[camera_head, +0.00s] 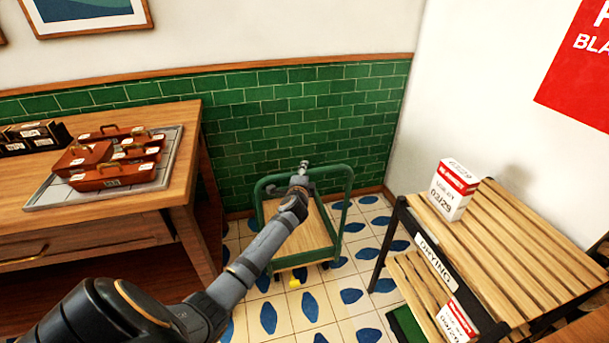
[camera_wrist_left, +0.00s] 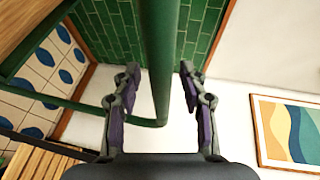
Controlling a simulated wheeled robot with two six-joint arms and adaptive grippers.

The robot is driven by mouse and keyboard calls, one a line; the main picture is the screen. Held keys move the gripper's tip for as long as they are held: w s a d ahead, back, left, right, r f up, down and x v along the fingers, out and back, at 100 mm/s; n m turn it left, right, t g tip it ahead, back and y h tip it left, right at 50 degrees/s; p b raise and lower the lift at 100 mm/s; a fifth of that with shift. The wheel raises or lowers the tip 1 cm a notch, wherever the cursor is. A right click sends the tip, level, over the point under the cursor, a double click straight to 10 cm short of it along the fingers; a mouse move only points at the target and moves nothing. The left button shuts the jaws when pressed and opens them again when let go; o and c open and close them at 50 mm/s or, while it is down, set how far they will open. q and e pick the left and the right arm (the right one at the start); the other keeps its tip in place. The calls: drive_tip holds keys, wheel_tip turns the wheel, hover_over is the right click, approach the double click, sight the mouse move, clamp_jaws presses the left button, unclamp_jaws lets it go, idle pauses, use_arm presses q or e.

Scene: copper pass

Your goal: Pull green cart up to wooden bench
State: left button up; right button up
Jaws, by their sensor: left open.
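The green cart (camera_head: 308,238) stands on the tiled floor near the green wall, with a wooden deck and a green tube handle. My left gripper (camera_head: 302,168) is at the top of the cart's handle. In the left wrist view, the handle's green tube (camera_wrist_left: 160,28) runs between the spread fingers of my left gripper (camera_wrist_left: 160,68), with a gap on each side. The wooden bench (camera_head: 180,205), with a drawer, stands to the left of the cart. My left forearm hides part of the cart. My right gripper is not in view.
A grey tray (camera_head: 45,198) with several brown cases is on the bench, beside dark boxes (camera_head: 35,137). A slatted rack labelled DRYING (camera_head: 520,255) stands right of the cart, with a white and red box (camera_head: 453,190) on it. Tiled floor (camera_head: 315,300) in front of the cart is clear.

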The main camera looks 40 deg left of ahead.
use_arm(q)
clamp_jaws()
idle(0.3)
drive_tip(key=shift+f, duration=0.1)
